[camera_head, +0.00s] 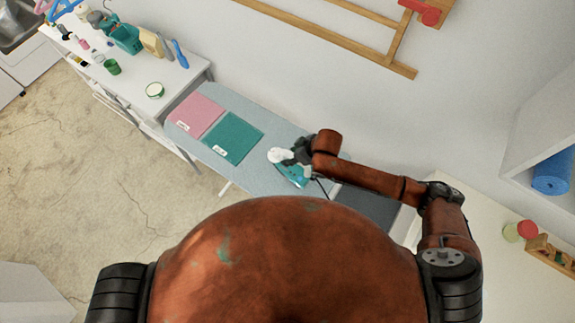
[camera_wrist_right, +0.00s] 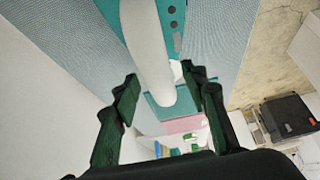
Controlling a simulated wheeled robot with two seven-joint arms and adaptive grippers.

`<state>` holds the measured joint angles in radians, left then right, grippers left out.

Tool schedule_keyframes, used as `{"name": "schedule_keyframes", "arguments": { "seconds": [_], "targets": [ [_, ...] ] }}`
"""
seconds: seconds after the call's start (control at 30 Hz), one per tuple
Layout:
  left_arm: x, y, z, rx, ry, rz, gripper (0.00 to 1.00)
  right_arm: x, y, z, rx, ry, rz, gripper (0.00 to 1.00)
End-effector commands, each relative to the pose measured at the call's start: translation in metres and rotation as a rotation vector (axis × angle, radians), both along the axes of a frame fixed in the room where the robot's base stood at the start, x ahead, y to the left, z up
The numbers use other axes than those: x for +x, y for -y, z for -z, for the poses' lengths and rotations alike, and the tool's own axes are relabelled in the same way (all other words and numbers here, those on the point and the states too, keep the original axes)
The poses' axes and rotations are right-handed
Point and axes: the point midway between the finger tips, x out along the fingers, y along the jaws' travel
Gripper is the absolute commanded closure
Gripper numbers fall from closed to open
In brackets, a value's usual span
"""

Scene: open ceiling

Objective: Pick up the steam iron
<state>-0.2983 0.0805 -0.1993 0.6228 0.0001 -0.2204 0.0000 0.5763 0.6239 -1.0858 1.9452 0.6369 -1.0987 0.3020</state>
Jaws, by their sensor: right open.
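The steam iron (camera_head: 290,172) is teal and white and rests on the grey-blue ironing board (camera_head: 210,158), near its right end. My right gripper (camera_head: 298,153) is over the iron in the head view and hides part of it. In the right wrist view the iron's white handle (camera_wrist_right: 148,55) reaches down between the two open fingers of my right gripper (camera_wrist_right: 160,90). The fingers stand apart on either side of the handle. I cannot tell whether either touches it. My left gripper is not in view.
A pink cloth (camera_head: 197,115) and a teal cloth (camera_head: 233,139) lie on the board's left part. A white table (camera_head: 135,82) with bottles and a teal basket (camera_head: 127,38) stands at upper left. A wooden rack (camera_head: 350,42) hangs on the wall behind.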

Motion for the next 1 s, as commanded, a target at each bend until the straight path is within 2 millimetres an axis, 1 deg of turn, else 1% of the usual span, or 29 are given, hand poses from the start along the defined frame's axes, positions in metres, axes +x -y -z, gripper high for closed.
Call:
{"name": "schedule_keyframes", "arguments": {
  "seconds": [0.03,0.1,0.23,0.53,0.8,0.83,1.0],
  "targets": [
    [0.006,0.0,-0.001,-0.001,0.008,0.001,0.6,0.0,-0.001,0.001,0.001,0.001,-0.001,0.59],
    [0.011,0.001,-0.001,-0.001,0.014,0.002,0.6,0.001,-0.002,0.001,0.002,0.001,-0.002,0.59],
    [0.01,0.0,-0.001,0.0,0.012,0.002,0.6,0.001,-0.002,0.001,0.002,0.001,-0.002,0.59],
    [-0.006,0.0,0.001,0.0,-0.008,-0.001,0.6,0.001,-0.003,0.001,0.001,0.0,-0.004,0.8],
    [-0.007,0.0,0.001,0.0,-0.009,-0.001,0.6,0.001,-0.002,0.001,0.0,0.001,-0.003,0.99],
    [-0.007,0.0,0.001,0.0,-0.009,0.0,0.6,0.001,-0.002,0.001,0.0,0.001,-0.003,1.0],
    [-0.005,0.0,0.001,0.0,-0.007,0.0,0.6,0.001,-0.002,0.001,0.0,0.002,-0.003,1.0]
  ]
}}
